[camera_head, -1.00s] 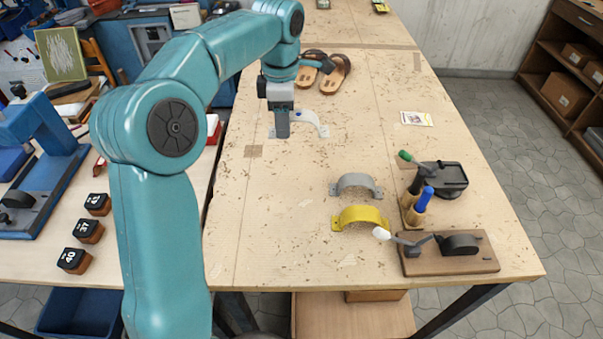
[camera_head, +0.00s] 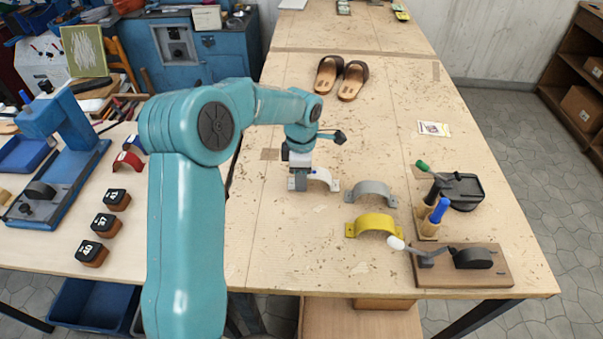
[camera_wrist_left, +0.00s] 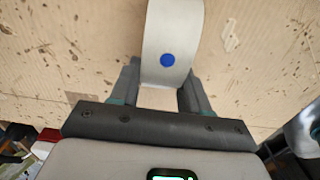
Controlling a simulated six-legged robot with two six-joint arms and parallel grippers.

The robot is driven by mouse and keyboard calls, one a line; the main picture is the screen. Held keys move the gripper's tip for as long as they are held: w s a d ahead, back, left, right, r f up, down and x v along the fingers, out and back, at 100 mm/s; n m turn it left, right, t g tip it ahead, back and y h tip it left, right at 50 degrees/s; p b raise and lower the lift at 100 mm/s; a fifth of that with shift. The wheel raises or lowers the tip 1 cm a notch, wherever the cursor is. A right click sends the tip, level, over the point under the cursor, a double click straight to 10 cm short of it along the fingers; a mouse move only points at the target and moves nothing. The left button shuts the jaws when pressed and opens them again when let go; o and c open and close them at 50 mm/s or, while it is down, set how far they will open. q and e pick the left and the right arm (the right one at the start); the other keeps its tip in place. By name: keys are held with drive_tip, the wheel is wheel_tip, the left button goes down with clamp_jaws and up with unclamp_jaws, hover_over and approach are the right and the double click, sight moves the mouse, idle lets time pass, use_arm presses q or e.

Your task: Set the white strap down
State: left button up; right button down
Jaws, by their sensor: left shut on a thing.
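The white strap (camera_head: 321,176) is an arched band with a flat foot at each end, beside the grey strap on the wooden table (camera_head: 290,240). My left gripper (camera_head: 299,184) is shut on its left part and hides some of it. In the left wrist view the strap (camera_wrist_left: 172,30), with a blue dot, stands between the two fingers of my left gripper (camera_wrist_left: 163,92). The strap is upright and at or just above the table; I cannot tell if its feet touch. My right gripper is not in view.
A grey strap (camera_head: 371,189) and a yellow strap (camera_head: 375,223) stand to the right and nearer. A tool holder (camera_head: 429,229) and a lever tool on a board (camera_head: 490,276) are further right. Sandals (camera_head: 352,82) lie behind. The table left of the yellow strap is clear.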

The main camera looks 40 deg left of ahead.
use_arm(q)
drive_tip(key=shift+f, duration=0.1)
drive_tip(key=o, duration=1.1)
drive_tip(key=shift+f, duration=0.1)
drive_tip(key=shift+r, duration=0.3)
wheel_tip(320, 180, up, 12)
drive_tip(key=shift+s+b, duration=0.1)
drive_tip(key=shift+b, duration=0.25)
